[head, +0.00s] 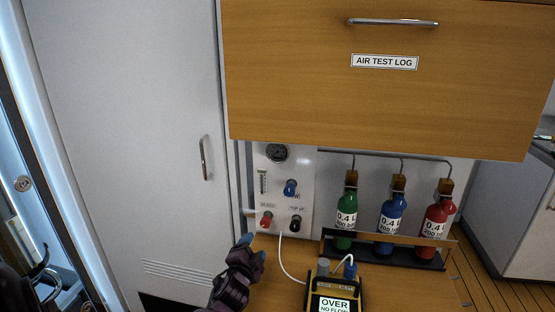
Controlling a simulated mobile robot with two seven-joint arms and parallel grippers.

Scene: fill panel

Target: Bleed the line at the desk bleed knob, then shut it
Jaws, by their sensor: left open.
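The white fill panel (278,178) stands upright at the back of the desk. A red knob (266,220) sits at its lower left, under a small label that seems to read BLEED. A black knob (295,224) is to its right, and a blue knob (290,188) is above. My left gripper (255,248) is open and empty, just below and left of the red knob in the picture, apart from it. My right gripper is not in view. A yellow meter (312,301) at the front of the desk reads OVER, NO FLOW.
A wooden drawer (300,90) marked AIR TEST LOG overhangs the panel. Green (346,223), blue (389,226) and red (436,226) bottles stand in a rack at right. A white hose (282,262) runs from the panel towards the meter. A tall white door is left.

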